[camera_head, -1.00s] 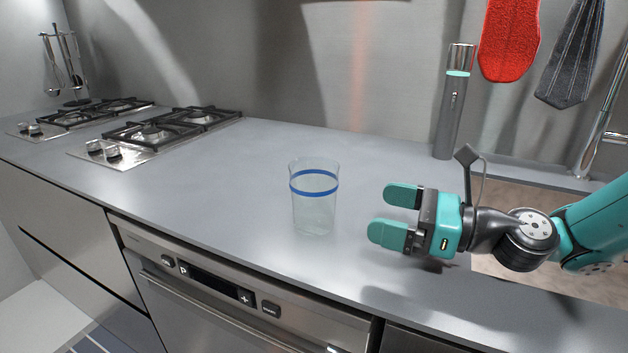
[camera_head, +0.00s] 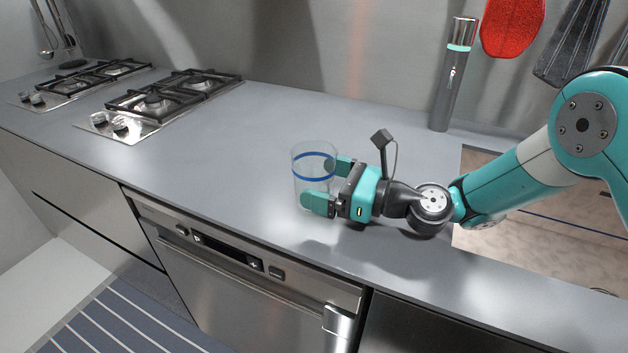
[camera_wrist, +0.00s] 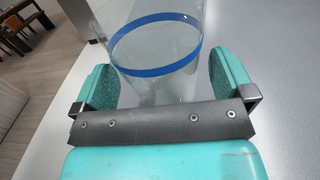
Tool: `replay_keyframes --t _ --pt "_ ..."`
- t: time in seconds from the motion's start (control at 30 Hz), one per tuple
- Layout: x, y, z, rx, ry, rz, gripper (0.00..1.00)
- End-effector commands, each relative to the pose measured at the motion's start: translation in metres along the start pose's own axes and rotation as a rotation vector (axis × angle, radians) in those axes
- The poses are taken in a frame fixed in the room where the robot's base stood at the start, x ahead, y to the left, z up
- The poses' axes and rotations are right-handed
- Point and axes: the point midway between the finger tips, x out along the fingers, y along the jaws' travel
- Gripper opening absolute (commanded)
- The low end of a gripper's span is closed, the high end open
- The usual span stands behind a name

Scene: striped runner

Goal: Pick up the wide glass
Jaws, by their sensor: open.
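The wide glass (camera_head: 313,172) is clear with a blue band near its rim and stands upright on the grey counter in the head view. My gripper (camera_head: 328,181) is open around it, one finger on the near side and the other on the far side. In the wrist view the glass (camera_wrist: 156,60) stands between the two teal fingers of my gripper (camera_wrist: 163,82). A gap shows at the right finger; I cannot tell whether the left one touches. The lower glass is partly hidden by my gripper.
Two gas hobs (camera_head: 172,97) lie to the left on the counter (camera_head: 230,150). A grey cylinder with a teal ring (camera_head: 453,80) stands at the back right. The counter left of the glass is clear.

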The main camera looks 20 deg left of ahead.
Motion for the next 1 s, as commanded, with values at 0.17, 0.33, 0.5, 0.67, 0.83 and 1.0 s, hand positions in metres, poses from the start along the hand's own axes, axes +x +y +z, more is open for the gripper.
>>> replay_keyframes --t 0.17,0.33,0.5,0.67,0.83,1.0 --pt "0.013 0.000 0.001 -0.001 -0.001 -0.001 1.00" --pt "0.013 0.000 0.001 0.000 -0.001 -0.001 1.00" --pt "0.013 0.000 0.001 0.000 -0.001 -0.001 0.66" --pt "0.013 0.000 0.001 -0.001 -0.002 -0.001 0.50" --pt "0.013 0.000 0.002 -0.001 -0.002 -0.001 0.50" --pt "0.013 0.000 0.013 -0.002 -0.003 -0.001 0.50"
